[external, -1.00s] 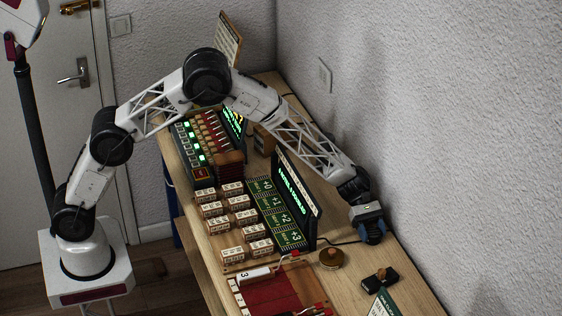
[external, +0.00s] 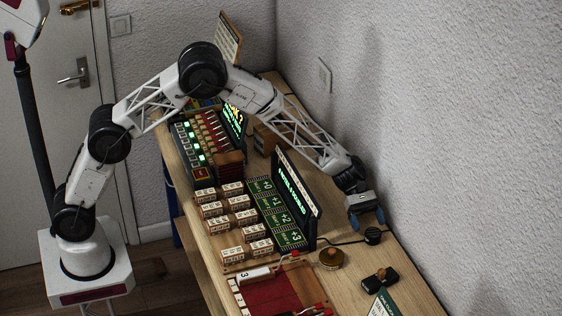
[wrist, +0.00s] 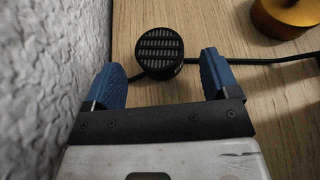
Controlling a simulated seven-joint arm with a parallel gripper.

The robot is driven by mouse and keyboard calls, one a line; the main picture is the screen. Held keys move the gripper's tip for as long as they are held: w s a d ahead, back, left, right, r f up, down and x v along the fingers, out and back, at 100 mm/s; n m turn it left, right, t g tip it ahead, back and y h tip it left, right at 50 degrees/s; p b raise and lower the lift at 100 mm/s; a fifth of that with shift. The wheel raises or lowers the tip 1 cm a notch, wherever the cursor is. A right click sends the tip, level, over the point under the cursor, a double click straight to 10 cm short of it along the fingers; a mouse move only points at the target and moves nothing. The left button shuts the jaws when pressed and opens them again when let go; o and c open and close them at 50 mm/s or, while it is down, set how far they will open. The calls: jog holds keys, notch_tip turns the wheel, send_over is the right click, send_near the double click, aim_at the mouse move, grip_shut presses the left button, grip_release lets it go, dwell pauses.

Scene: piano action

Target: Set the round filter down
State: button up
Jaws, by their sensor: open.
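The round filter (external: 373,236) is a small black cylinder with a slotted top. It stands upright on the wooden table close to the wall, and a black cable lies by its base. It also shows in the wrist view (wrist: 159,52), ahead of and between the fingers. My gripper (external: 367,220) has blue fingers and is open and empty, just above and behind the filter. In the wrist view the two fingertips (wrist: 160,70) are spread apart on either side, with a gap to the filter.
A round brass piece (external: 331,258) lies left of the filter, and a black block with a brass knob (external: 380,280) is nearer the front. A dark display panel (external: 296,198) stands to the left. The textured wall (wrist: 45,70) is close beside the left finger.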

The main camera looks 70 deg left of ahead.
jog(key=shift+v, duration=1.95)
jog(key=shift+s, duration=0.1)
jog(key=shift+o, duration=0.5)
